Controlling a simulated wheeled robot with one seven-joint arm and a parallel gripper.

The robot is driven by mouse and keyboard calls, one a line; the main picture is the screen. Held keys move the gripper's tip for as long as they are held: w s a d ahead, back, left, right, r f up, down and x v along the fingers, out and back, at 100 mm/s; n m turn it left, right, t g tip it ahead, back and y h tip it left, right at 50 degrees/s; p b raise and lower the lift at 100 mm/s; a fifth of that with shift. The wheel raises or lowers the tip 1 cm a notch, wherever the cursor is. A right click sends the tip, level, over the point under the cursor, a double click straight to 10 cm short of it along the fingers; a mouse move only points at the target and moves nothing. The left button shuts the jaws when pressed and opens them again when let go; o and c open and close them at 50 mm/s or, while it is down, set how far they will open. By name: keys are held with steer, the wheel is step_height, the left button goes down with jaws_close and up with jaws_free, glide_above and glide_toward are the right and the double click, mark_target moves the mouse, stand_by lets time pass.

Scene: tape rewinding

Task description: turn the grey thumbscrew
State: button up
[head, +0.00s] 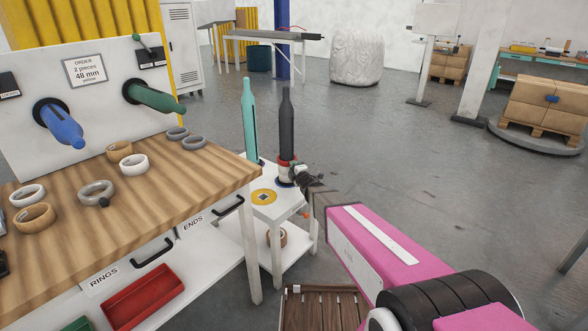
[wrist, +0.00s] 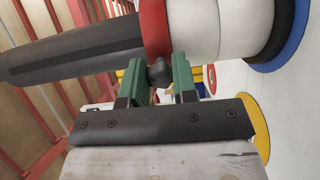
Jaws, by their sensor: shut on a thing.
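The dark grey thumbscrew (wrist: 159,72) sticks out from a red collar (wrist: 154,28) in the wrist view. The collar sits around a dark grey spindle (wrist: 75,52), against a white roll (wrist: 193,28). My gripper (wrist: 160,82) has its green fingers on either side of the thumbscrew's knob, shut on it. In the head view my gripper (head: 299,172) is beside the lower part of the upright dark spindle (head: 287,122) on a small white stand. The red collar (head: 286,161) shows there too, but the thumbscrew is hidden.
A teal spindle (head: 250,120) stands just left of the dark one. A yellow disc (head: 263,197) lies on the white stand (head: 285,208) in front. A wooden bench (head: 170,185) with several loose rings is at left. Open floor (head: 400,150) lies to the right.

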steer(key=m, duration=1.3)
steer(key=shift+a+f, duration=0.1)
steer(key=shift+f, duration=0.1)
steer(key=shift+m, duration=0.3)
steer(key=o, duration=0.9)
steer(key=shift+s, duration=0.1)
steer(key=v, duration=1)
steer(key=shift+s, duration=0.35)
